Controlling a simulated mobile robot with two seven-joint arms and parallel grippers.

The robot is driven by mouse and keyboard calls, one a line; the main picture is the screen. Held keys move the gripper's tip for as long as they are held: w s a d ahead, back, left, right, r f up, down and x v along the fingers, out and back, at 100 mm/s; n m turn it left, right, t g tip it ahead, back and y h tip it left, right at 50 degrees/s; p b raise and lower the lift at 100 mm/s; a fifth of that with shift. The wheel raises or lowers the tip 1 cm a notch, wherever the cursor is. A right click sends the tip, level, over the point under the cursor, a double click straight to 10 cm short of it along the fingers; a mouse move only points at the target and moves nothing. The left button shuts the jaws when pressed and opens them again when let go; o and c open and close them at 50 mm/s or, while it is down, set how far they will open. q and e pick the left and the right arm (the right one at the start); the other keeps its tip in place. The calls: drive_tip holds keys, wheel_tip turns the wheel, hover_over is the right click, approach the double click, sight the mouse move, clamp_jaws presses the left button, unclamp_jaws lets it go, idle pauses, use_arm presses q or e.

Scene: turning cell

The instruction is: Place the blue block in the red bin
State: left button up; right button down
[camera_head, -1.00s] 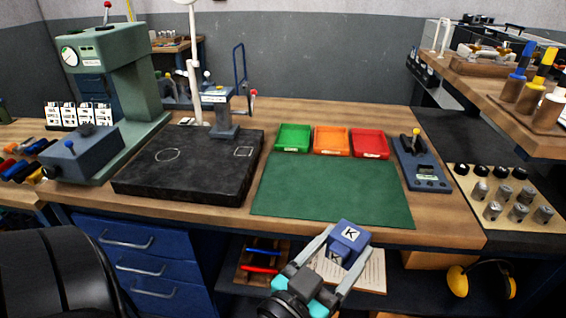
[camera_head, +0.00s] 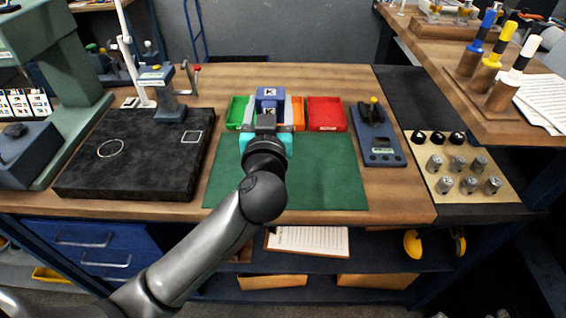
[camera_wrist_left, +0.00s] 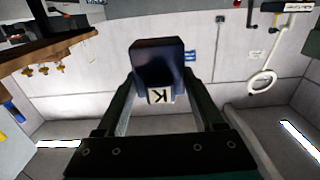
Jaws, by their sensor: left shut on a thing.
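The blue block (camera_head: 267,92), marked with a white K label, is held in my left gripper (camera_head: 267,112) in the head view. It also shows between the fingers in the left wrist view (camera_wrist_left: 158,68). The gripper and block are in front of the orange bin (camera_head: 298,112) and hide most of it. The red bin (camera_head: 326,114) is just to the right and looks empty. The block's height above the bins is hard to tell. My right gripper is not in view.
A green bin (camera_head: 236,112) stands left of the held block. A green mat (camera_head: 325,175) lies in front of the bins. A blue-grey device (camera_head: 378,140) with a yellow-topped knob stands right of the red bin. A black plate (camera_head: 135,160) lies to the left.

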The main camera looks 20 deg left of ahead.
use_arm(q)
wheel_tip(320, 180, down, 15)
drive_tip(key=b, duration=0.7)
drive_tip(key=shift+r+b, duration=0.15)
drive_tip(key=shift+b, duration=0.25)
drive_tip(key=shift+f+b, duration=1.6)
drive_tip(key=shift+f, duration=1)
drive_tip(key=shift+w+r, duration=0.1)
drive_tip(key=shift+f, duration=0.2)
drive_tip(key=o, duration=1.6)
drive_tip(key=shift+c, duration=0.2)
